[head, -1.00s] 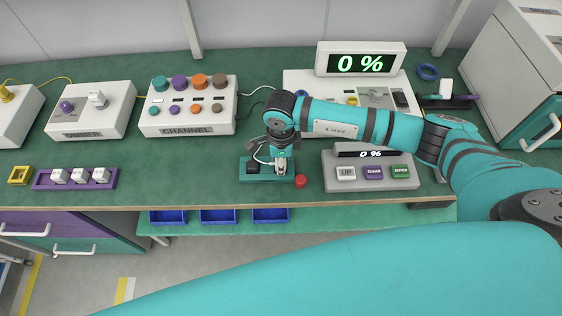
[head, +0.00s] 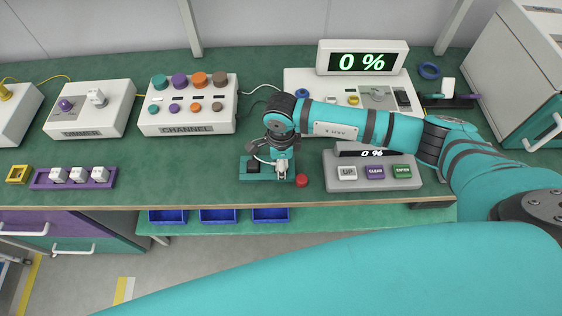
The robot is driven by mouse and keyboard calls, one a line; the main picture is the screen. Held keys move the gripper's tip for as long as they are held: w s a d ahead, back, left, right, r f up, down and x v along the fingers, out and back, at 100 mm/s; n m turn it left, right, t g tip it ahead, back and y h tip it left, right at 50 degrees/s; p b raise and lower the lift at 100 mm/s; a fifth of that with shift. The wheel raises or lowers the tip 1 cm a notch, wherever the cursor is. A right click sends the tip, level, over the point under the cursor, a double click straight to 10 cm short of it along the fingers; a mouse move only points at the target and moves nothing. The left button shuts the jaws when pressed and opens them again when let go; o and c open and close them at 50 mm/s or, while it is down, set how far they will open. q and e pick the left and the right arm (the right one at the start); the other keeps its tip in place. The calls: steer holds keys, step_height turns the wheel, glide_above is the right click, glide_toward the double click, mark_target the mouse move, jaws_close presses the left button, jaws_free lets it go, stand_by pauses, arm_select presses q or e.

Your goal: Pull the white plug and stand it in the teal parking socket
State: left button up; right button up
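The teal parking socket (head: 264,176) is a low teal block near the front edge of the bench, with a black part at its left. My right gripper (head: 281,168) points down over the block's right part. A small white piece, apparently the white plug (head: 282,164), shows at the fingertips, low at the block. Whether it is seated, and whether the fingers touch it, is too small to tell. A thin white cable (head: 262,87) runs from the channel box (head: 188,105) and passes behind my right gripper. My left gripper is not in view.
A red button (head: 301,181) sits just right of the block. Right of it stands a grey keypad (head: 372,159) with three buttons. A white console (head: 362,58) reading 0 % stands behind. A purple rack (head: 73,184) lies at the left. Bench left of the block is clear.

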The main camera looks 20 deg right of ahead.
steer(key=shift+s+f, duration=0.1)
steer(key=shift+s, duration=0.1)
step_height(320, 180, up, 12)
steer(key=shift+w, duration=0.2)
stand_by(0.3)
stand_by(1.0)
